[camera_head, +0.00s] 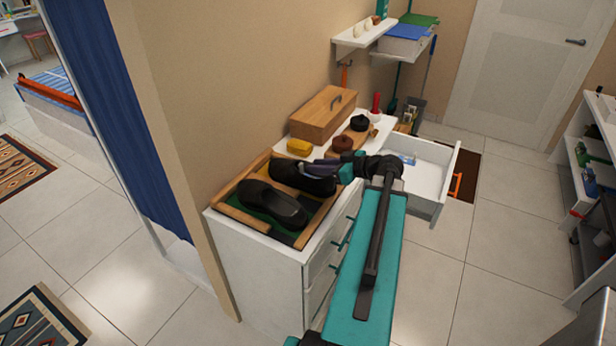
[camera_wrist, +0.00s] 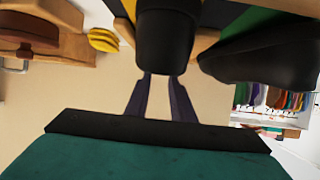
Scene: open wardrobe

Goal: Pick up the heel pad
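I cannot make out a heel pad for certain in either view. Two black shoes lie in a wooden-edged tray (camera_head: 243,217) on the white cabinet. The front shoe (camera_head: 270,204) is clear of my arm, while the rear shoe (camera_head: 300,179) is partly covered by my gripper (camera_head: 318,163). In the wrist view, my gripper (camera_wrist: 160,78) has its two purple fingers apart, with pale background between them. The tips meet the lower edge of one black shoe (camera_wrist: 170,48) in the picture; contact cannot be told. The other shoe (camera_wrist: 268,52) is to the right.
A wooden box (camera_head: 322,114), a yellow item (camera_head: 299,147) and dark-knobbed brown objects (camera_head: 342,143) stand behind the tray. An open white drawer (camera_head: 428,178) juts out right of my arm. The wall is close on the left.

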